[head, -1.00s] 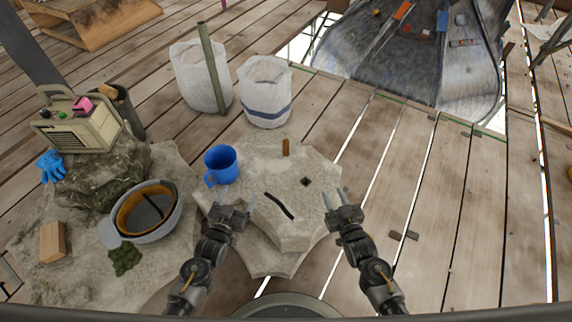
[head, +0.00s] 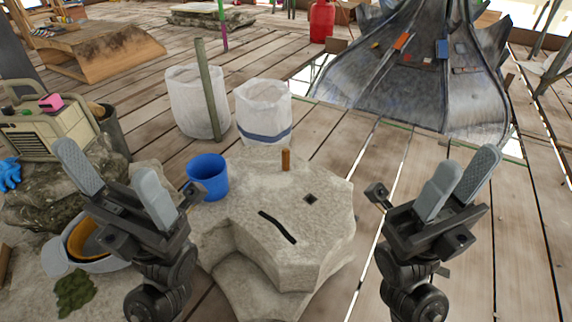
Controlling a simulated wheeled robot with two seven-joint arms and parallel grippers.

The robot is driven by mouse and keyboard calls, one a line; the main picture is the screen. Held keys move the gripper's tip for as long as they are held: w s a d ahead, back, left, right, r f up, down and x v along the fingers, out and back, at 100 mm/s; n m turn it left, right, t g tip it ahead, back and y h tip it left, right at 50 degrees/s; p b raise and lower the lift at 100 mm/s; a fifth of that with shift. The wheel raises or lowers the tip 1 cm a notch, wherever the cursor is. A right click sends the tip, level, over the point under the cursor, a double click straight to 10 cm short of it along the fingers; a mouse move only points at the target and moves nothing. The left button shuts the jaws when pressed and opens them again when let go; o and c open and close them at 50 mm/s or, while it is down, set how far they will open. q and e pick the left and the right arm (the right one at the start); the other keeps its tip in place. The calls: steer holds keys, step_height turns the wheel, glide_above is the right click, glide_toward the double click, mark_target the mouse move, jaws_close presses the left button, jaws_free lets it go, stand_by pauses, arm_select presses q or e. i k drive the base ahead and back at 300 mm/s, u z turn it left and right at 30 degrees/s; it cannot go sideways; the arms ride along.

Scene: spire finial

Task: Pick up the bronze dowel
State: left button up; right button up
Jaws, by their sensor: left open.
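The bronze dowel (head: 286,160) is a small orange-brown cylinder standing upright near the back edge of the pale stone block (head: 240,205). My right gripper (head: 466,160) is raised to the right of the block, also empty. Its two fingertips show apart, seen at a slant. Both grippers are well away from the dowel.
Two white sacks (head: 265,112) stand behind the block, with a post (head: 210,90) by the left one. The block's top is largely clear.

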mark_target(285, 152)
steer(key=z, duration=0.5)
steer(key=k, duration=0.7)
steer(key=z, duration=1.05)
steer(key=k, duration=0.65)
steer(key=z, duration=0.55)
steer(key=i, duration=2.1)
steer(key=u, duration=0.45)
steer(key=i, duration=1.85)
steer(key=u, duration=1.95)
steer(key=i, duration=1.15)
steer(key=u, duration=1.05)
